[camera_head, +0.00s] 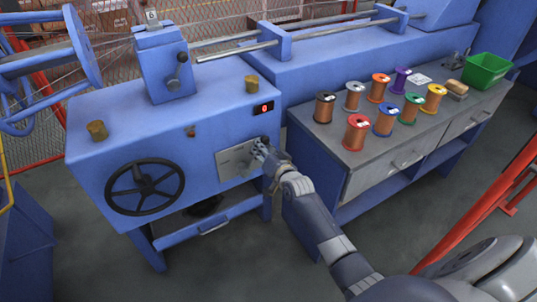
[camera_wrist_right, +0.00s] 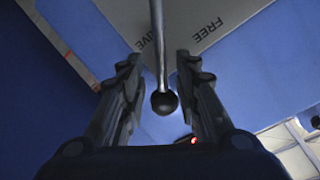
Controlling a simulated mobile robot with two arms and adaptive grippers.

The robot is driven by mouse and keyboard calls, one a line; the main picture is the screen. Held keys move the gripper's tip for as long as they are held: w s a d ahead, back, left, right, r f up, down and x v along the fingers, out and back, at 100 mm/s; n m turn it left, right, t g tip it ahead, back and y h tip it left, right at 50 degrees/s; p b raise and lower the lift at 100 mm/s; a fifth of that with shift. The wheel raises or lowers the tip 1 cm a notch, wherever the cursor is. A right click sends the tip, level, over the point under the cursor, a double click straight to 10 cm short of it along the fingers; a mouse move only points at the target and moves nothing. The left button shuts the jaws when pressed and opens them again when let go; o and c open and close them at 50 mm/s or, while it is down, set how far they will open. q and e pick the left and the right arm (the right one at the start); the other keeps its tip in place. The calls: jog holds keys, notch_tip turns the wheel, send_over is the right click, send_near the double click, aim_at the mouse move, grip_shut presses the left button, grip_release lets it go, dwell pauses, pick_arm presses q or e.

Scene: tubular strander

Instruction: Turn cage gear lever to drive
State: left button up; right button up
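The gear lever (camera_wrist_right: 163,102) is a thin metal rod with a black ball knob, seen in the right wrist view. It comes from a grey plate (camera_wrist_right: 195,18) lettered "FREE", with a second word partly hidden by the rod, ending in "IVE". My right gripper (camera_wrist_right: 159,75) is open, with one finger on each side of the lever and visible gaps to both. In the head view, my right gripper (camera_head: 258,152) is at the right part of the grey plate (camera_head: 234,160) on the blue machine's front and hides most of the lever. My left gripper is out of view.
The blue machine (camera_head: 110,180) has a black handwheel (camera_head: 145,187) left of the plate and a red display (camera_head: 264,107) above it. A grey workbench (camera_head: 330,133) at right carries several wire spools and a green bin (camera_head: 486,71). A red rail (camera_head: 490,200) stands at right.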

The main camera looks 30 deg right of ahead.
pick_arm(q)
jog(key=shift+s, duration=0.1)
pick_arm(e)
jog(key=v, duration=1.2)
jog(key=shift+r, duration=0.15)
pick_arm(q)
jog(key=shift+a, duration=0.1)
pick_arm(e)
jog(key=shift+w+d, duration=0.1)
jog(key=shift+w, duration=0.05)
